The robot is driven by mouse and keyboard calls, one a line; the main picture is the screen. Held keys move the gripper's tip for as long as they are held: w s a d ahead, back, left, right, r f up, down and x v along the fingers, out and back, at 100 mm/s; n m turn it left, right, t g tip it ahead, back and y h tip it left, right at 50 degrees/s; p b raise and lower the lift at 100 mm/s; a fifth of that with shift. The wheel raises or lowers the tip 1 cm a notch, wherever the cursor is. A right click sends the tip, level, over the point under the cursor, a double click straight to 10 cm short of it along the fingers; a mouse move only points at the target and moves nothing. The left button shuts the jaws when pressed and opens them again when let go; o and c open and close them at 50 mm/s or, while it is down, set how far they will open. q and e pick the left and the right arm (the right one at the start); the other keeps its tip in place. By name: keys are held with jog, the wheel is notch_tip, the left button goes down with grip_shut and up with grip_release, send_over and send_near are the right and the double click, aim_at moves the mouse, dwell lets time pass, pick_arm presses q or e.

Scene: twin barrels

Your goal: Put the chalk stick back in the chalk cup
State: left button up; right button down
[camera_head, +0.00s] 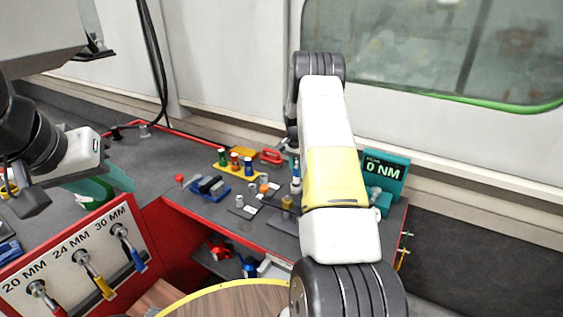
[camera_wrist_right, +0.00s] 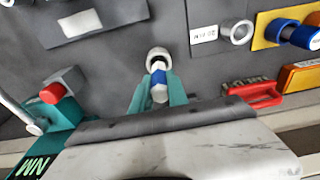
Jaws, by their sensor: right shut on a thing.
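My right gripper (camera_wrist_right: 158,92) has teal fingers, shut on a small blue and white stick, which I take to be the chalk stick (camera_wrist_right: 158,88). In the wrist view the stick's white end meets the opening of a pale round ring, likely the chalk cup (camera_wrist_right: 158,54). I cannot tell how deep the end sits inside. In the head view the right gripper (camera_head: 295,168) is over the back of the bench, partly hidden by my right arm. My left gripper (camera_head: 108,186) is at the left with teal fingers, away from the stick; its opening is unclear.
A teal torque display (camera_head: 384,172) stands right of the right arm. A yellow rack (camera_head: 236,172) of coloured sockets, a red-handled tool (camera_head: 271,156) and a blue holder (camera_head: 210,188) lie to the left. A labelled metal ring (camera_wrist_right: 237,31) is close by.

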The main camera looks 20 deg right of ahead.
aim_at(296, 166)
jog(key=shift+f, duration=1.9)
jog(key=c, duration=1.2)
grip_release()
jog(key=shift+s+a+r, duration=0.1)
jog(key=shift+r, duration=1.2)
jog(key=shift+s+a+r, duration=0.1)
jog(key=shift+a+r, duration=0.05)
jog(key=shift+r, duration=1.15)
jog(key=shift+s+a+r, duration=0.1)
jog(key=shift+r, duration=1.2)
